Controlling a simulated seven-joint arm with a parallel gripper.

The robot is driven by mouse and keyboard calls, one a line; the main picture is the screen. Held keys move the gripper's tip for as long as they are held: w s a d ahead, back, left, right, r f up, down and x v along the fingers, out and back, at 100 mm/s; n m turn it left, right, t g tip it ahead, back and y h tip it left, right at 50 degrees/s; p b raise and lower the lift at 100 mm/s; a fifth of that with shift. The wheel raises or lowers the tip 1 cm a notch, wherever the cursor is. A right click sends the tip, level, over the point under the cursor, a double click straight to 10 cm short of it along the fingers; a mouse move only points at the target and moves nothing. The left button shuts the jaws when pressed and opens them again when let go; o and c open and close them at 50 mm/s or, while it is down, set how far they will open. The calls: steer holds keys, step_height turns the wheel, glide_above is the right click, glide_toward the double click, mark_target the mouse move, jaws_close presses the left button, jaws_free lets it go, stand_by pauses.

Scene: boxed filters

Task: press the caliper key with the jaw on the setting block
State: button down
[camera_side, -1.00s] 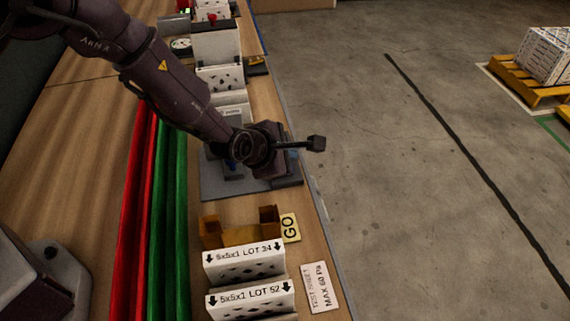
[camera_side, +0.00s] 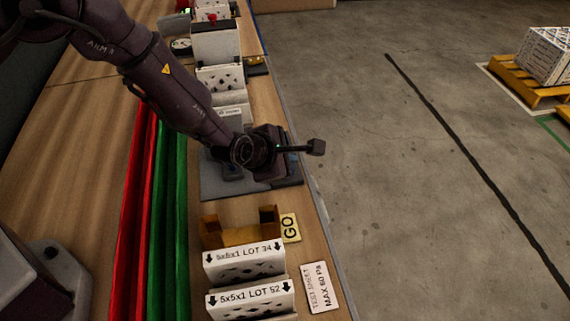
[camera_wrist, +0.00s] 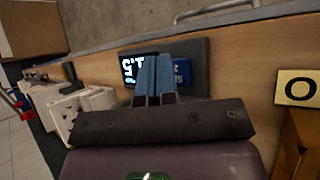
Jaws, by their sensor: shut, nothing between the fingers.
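A dark display with pale digits (camera_wrist: 138,68), seemingly the caliper's, sits on the grey plate in the wrist view. My gripper's two blue fingers (camera_wrist: 155,66) are shut together with nothing between them, and their tips lie over the display's right part. I cannot tell whether they touch it. A blue marked piece (camera_wrist: 182,72) shows just right of the fingers; I cannot tell if it is a key or the block. The caliper jaw is not discernible.
A brown go gauge (camera_side: 240,235) with a GO card (camera_side: 290,227) stands in front of the plate, then white filter boxes (camera_side: 245,262) and a test sheet (camera_side: 315,287). Red and green strips (camera_side: 168,190) run along the left. More boxes (camera_side: 216,45) stand behind.

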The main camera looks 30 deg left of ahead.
steer(key=shift+f, duration=0.5)
stand_by(0.4)
steer(key=shift+r, duration=0.95)
steer(key=shift+r, duration=2.5)
